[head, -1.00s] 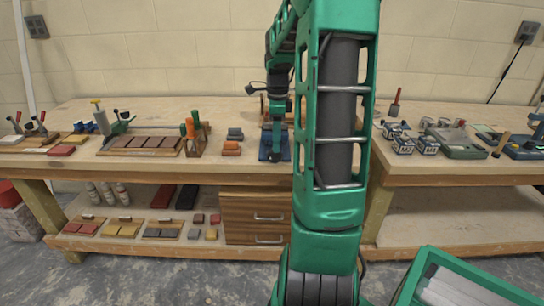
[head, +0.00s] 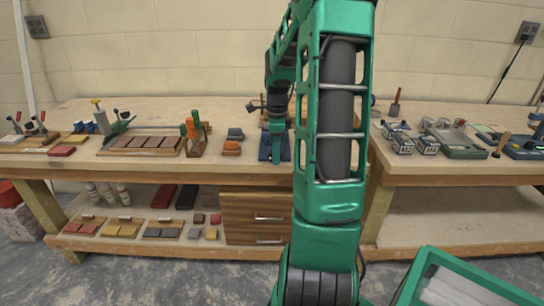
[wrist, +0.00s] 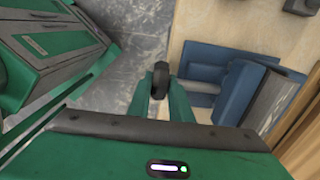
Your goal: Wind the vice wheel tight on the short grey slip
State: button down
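The blue vice (wrist: 215,80) is fixed near the bench's front edge; it also shows in the head view (head: 266,152). Its dark wheel (wrist: 161,76) is seen nearly edge-on at the end of a pale screw (wrist: 197,87). My gripper (wrist: 163,88) has one green finger on each side of the wheel, very close to it. I cannot tell whether the fingers press on it. In the head view my gripper (head: 278,148) is low at the vice. A grey slab (wrist: 275,102) lies along the vice's right side; I cannot tell whether it is the short grey slip.
Orange and grey blocks (head: 231,148) sit left of the vice, near a wooden tool rack (head: 194,138). Small blue-and-white boxes (head: 403,145) stand to the right. A green bin (head: 418,275) is on the floor at the lower right. My arm hides part of the bench.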

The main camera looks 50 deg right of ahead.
jog(key=shift+a, duration=0.3)
jog(key=shift+s+d, duration=0.1)
jog(key=shift+d, duration=0.1)
jog(key=shift+s+d+f+t+y, duration=0.1)
jog(key=shift+s+d+t+y, duration=0.05)
jog(key=shift+t+y, duration=0.45)
jog(key=shift+s+d+f+t+y, duration=0.1)
jog(key=shift+s+f+t+y, duration=0.05)
jog(key=shift+t+y, duration=0.85)
jog(key=t+y, duration=0.2)
jog(key=t, duration=0.1)
jog(key=shift+f, duration=0.25)
jog(key=t+y, duration=0.2)
jog(key=shift+f+t, duration=0.15)
jog(key=shift+t, duration=0.15)
jog(key=shift+t+y, duration=0.9)
jog(key=shift+y, duration=0.1)
